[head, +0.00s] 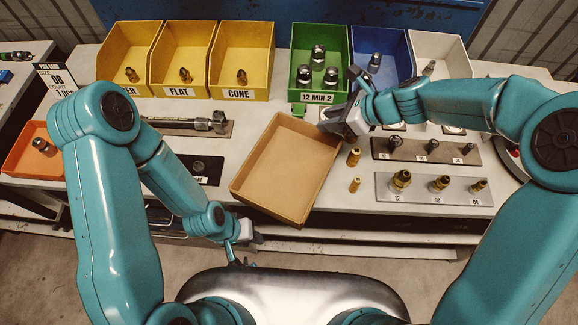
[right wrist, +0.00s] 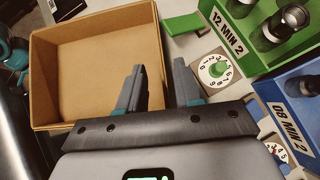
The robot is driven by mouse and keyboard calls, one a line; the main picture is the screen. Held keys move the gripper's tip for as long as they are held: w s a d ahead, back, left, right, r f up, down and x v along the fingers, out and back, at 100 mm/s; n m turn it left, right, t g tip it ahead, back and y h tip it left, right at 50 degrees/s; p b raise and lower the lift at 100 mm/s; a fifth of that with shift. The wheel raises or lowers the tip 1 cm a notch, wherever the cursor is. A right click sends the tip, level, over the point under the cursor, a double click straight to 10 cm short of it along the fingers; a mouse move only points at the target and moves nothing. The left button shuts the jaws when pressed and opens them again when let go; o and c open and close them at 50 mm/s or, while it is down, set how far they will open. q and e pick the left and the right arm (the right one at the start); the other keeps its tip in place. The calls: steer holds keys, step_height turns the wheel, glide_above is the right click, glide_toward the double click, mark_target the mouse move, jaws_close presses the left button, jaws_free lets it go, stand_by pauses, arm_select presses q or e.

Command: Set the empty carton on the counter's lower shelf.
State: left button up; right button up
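The carton (head: 280,165) is a shallow, open, empty brown box, turned at an angle in the middle of the counter (head: 246,117). Its near end reaches the counter's front edge. It also shows at the left of the right wrist view (right wrist: 95,75). My right gripper (head: 325,124) is at the carton's far right corner. Its fingers (right wrist: 160,85) are apart, one over the carton's inside and one outside the side wall; I cannot tell whether they touch it. My left gripper (head: 247,240) is low, by the carton's near left corner; its fingers are unclear. The lower shelf is mostly hidden under the counter.
Yellow bins (head: 240,60), a green bin (head: 320,60), a blue bin (head: 382,62) and a white bin (head: 440,55) line the back. A grey plate with brass fittings (head: 434,189) lies right of the carton, a wrench (head: 185,124) left. Two loose brass pieces (head: 354,156) stand close to its right side.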

mark_target(313, 126)
steer(key=shift+a+f, duration=0.4)
steer(key=shift+a, duration=0.15)
steer(key=x, duration=0.4)
steer(key=shift+w+d+f, duration=0.1)
steer(key=shift+d+f, duration=0.15)
steer(key=shift+a+f, duration=0.15)
steer(key=shift+a, duration=0.2)
steer(key=shift+d, duration=0.1)
steer(key=shift+c, duration=0.6)
jaws_close()
